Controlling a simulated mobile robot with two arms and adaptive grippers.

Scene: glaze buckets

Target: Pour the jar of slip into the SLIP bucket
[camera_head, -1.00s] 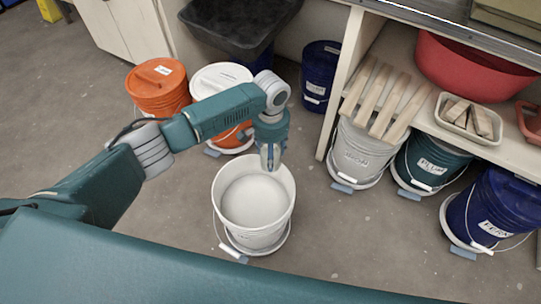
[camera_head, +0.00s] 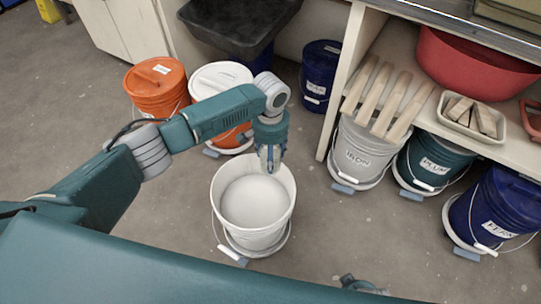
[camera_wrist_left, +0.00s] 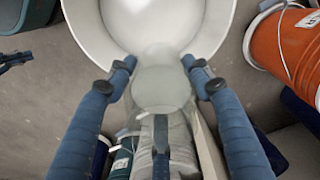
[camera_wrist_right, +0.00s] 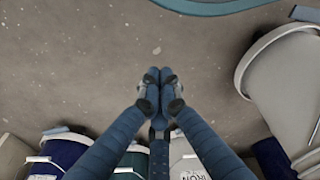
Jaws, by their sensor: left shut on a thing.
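A white open bucket (camera_head: 228,218) stands on the floor in front of me, with pale liquid inside; no name on it is readable in the head view. My left gripper (camera_head: 269,160) is at its far right rim. In the left wrist view, the left gripper (camera_wrist_left: 160,74) is shut on a pale, see-through jar (camera_wrist_left: 161,92) at the edge of the bucket's opening (camera_wrist_left: 85,40). The jar's tilt and its contents cannot be told. My right gripper (camera_wrist_right: 160,82) is shut and empty above the floor in the right wrist view, apart from the white bucket (camera_wrist_right: 285,85).
Orange buckets (camera_head: 155,92) and a white-lidded one (camera_head: 221,78) stand behind left. Grey IRON (camera_head: 357,160), teal PLUM (camera_head: 430,165) and blue FERN (camera_head: 495,215) buckets stand under a shelf at right. A dark blue bucket (camera_head: 320,75) is behind. The floor between is clear.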

